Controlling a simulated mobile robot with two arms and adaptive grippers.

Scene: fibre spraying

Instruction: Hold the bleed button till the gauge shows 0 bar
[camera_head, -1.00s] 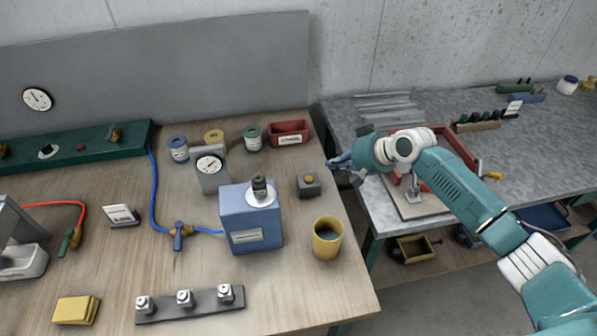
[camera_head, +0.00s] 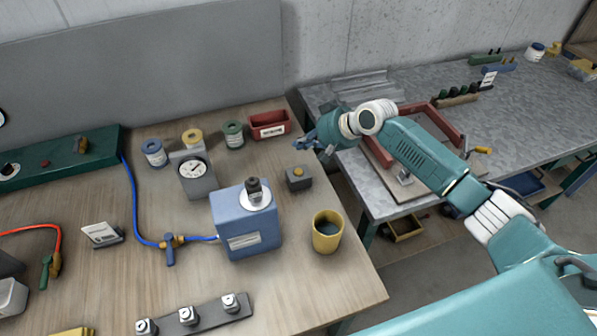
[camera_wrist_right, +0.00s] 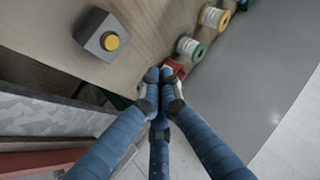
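A small grey box (camera_head: 299,185) with a yellow button (camera_head: 298,171) stands near the right edge of the wooden bench. In the right wrist view the box (camera_wrist_right: 90,44) and its yellow button (camera_wrist_right: 110,41) are at upper left. A round white gauge (camera_head: 193,169) on a grey stand is left of the box; its reading is too small to tell. My right gripper (camera_head: 304,144) is above and behind the box, apart from the button. In the wrist view its blue fingers (camera_wrist_right: 165,84) are closed together at the tips, with nothing seen between them. My left gripper is not in view.
A blue box (camera_head: 245,228) with a black knob and a yellow cup (camera_head: 327,232) stand in front of the button box. A red bin (camera_head: 269,124) and several spools stand behind it. A grey metal table (camera_head: 375,185) is to the right, past a gap.

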